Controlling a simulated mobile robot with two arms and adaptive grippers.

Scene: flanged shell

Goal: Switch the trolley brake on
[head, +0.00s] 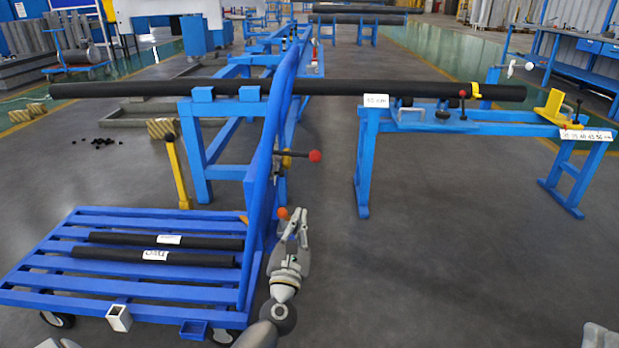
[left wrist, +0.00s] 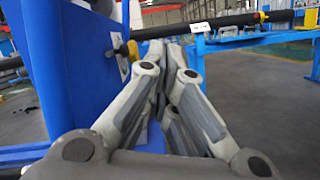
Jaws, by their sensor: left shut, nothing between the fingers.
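The blue trolley (head: 95,225) stands at the left in the head view, with a slatted deck and a tall blue upright panel (head: 262,190) at its right end. A lever with an orange ball (head: 282,213) is low on that panel. A second lever with a red ball (head: 315,156) sticks out to the right, higher up. Which one is the brake, I cannot tell. My left gripper (head: 298,222) is shut and empty, just right of the orange ball and beside the panel. In the left wrist view, the panel (left wrist: 70,70) is left of the closed fingers (left wrist: 164,50).
Two dark bars (head: 165,243) lie on the deck. A long black pipe (head: 340,87) rests across blue stands (head: 480,130) behind. A yellow lever (head: 178,170) stands behind the trolley. Grey floor (head: 430,270) right of my left gripper is clear.

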